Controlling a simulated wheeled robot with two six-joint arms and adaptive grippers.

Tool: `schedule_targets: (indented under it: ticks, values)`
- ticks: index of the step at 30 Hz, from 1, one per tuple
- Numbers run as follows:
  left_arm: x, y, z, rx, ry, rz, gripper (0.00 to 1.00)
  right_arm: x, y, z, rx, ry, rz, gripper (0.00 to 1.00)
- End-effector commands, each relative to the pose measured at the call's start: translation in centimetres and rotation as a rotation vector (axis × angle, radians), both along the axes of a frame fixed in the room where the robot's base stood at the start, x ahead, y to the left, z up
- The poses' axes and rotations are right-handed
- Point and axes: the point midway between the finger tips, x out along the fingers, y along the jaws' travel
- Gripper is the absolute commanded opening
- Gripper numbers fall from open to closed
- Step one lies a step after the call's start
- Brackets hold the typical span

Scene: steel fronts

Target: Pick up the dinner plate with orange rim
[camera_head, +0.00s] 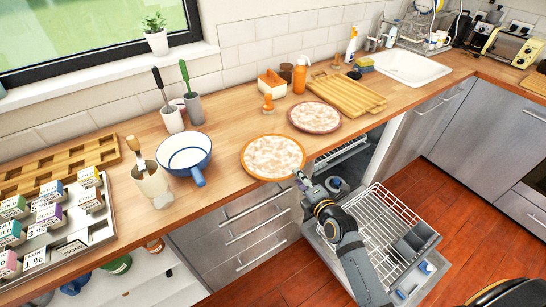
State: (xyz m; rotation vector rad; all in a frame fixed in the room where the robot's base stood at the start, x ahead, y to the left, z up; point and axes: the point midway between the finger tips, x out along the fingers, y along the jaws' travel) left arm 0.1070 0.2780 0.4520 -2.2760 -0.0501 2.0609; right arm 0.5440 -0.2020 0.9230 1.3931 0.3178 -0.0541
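The dinner plate with orange rim (273,157) lies on the wooden counter close to its front edge. It has a pale, mottled centre. My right gripper (302,179) is at the plate's front right rim, with its fingertips at or very near the rim. The fingers are too small to tell whether they are open or shut on it. The plate looks flat on the counter. A second plate with a darker red-brown rim (315,117) lies behind it to the right. My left gripper is not in view.
A blue-rimmed bowl (186,155) with a handle stands left of the plate. A wooden rack (346,95) and an orange bottle (299,78) are behind. The open dishwasher's wire rack (375,228) extends below my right arm. Steel drawers (245,225) are under the counter.

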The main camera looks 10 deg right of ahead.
Motion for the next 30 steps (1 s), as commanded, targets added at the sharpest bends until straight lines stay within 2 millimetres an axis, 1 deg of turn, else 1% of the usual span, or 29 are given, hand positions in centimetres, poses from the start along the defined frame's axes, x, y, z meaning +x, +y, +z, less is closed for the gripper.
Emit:
schedule_targets:
  ticks: [2,5,8,9,12,19,20,26,27,30]
  values:
    - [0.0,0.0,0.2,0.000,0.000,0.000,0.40,0.2,0.0,0.1,0.000,0.000,0.000,0.32]
    - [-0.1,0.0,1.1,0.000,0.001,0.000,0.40,1.7,0.0,0.3,0.003,-0.002,-0.001,0.32]
    - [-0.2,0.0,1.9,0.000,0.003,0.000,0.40,3.5,0.0,0.1,0.002,-0.001,-0.001,0.32]
    - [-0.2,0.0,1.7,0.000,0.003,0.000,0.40,4.0,0.1,-0.3,0.002,-0.001,-0.001,0.32]
    - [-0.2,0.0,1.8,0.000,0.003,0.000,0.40,5.0,0.3,-0.7,0.001,0.000,-0.001,0.32]
    - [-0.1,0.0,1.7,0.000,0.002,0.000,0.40,5.2,0.3,-0.9,0.001,0.000,-0.001,0.32]
    - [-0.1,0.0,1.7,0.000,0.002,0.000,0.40,5.1,0.3,-0.9,0.001,0.000,-0.001,0.29]
    - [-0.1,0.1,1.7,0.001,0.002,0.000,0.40,5.1,0.3,-0.9,0.001,0.000,-0.001,0.02]
    - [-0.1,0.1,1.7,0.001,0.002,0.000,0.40,5.1,0.3,-0.9,0.001,0.000,-0.001,0.00]
    - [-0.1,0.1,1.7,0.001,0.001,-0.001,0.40,5.1,0.3,-0.9,0.001,0.000,-0.001,0.00]
